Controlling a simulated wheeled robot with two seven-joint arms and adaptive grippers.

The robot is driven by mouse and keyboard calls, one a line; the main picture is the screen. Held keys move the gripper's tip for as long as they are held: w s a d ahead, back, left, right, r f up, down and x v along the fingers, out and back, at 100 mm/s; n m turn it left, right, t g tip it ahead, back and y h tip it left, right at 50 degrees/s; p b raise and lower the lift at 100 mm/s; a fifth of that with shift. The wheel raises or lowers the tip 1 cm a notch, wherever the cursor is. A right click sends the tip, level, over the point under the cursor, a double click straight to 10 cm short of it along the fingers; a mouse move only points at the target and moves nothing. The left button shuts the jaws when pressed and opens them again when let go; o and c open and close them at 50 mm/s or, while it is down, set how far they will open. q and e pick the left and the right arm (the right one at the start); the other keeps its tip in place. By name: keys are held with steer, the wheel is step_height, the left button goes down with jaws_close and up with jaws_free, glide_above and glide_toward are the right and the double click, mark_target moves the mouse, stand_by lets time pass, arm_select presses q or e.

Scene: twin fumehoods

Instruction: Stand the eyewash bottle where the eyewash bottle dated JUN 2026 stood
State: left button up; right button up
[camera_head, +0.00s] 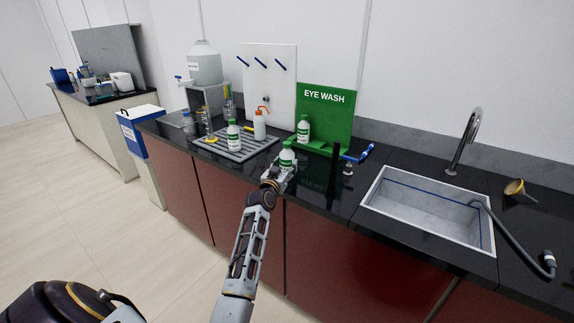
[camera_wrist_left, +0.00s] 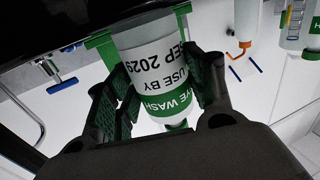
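A white eyewash bottle with a green cap and green label (camera_head: 287,158) is upright between the fingers of my left gripper (camera_head: 281,170), near the counter's front edge. In the left wrist view this bottle (camera_wrist_left: 155,65) reads USE BY SEP 2029, and both finger pads (camera_wrist_left: 160,95) lie against its sides. I cannot tell whether its base touches the counter. A second eyewash bottle (camera_head: 303,129) stands on the green EYE WASH station (camera_head: 326,112), behind the held one. A third (camera_head: 234,136) stands on the grey drying rack (camera_head: 252,151). Their dates are too small to read. My right gripper is out of view.
An orange-topped wash bottle (camera_head: 260,125) stands on the rack, with a pegboard (camera_head: 270,88) behind. A blue-handled tap (camera_head: 358,155) and a sink (camera_head: 425,205) lie to the right. A carboy (camera_head: 204,64) is at the back left. Dark counter is clear around the held bottle.

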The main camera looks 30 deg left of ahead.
mark_target(285, 153)
arm_select(q)
steer(key=c, duration=0.5)
steer(key=shift+c, duration=1.1)
steer(key=shift+r, duration=0.5)
step_height(285, 153, up, 8)
steer(key=shift+r+p, duration=0.2)
steer(key=shift+p, duration=0.4)
steer(key=shift+r, duration=0.35)
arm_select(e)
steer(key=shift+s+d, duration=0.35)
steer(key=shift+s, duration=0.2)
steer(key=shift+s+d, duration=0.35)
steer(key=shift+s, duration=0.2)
arm_select(q)
steer(key=shift+s+f, duration=0.1)
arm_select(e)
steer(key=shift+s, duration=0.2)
